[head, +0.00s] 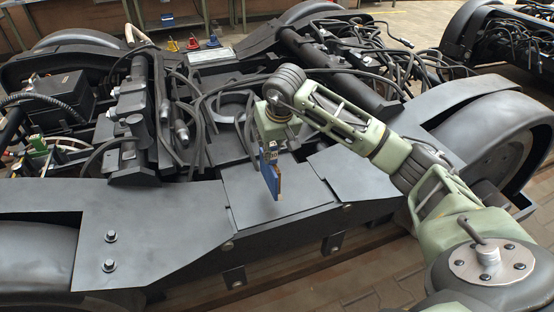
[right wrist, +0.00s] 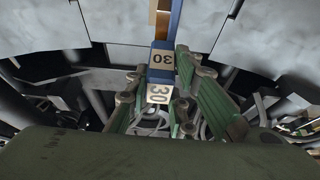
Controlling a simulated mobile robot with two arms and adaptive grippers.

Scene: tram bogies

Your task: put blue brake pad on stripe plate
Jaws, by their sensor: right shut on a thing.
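My right gripper (head: 269,152) is shut on the blue brake pad (head: 272,179), and its green-padded fingers show in the right wrist view (right wrist: 176,105). The pad hangs upright below the gripper, above a flat dark grey plate (head: 300,203) on the near bogie frame. In the right wrist view the blue pad (right wrist: 161,73) has labels reading 30 and a brown-gold strip. I cannot tell whether it touches the plate below. I cannot make out stripes on any plate, so I cannot identify the stripe plate. My left gripper is not in view.
The bogie has cables, pipes and dark machinery (head: 140,110) behind the flat frame top. A pale panel (head: 211,57) and small yellow (head: 171,46), red (head: 192,43) and blue (head: 213,41) items sit at the back. Bolts (head: 110,237) stand up at the left.

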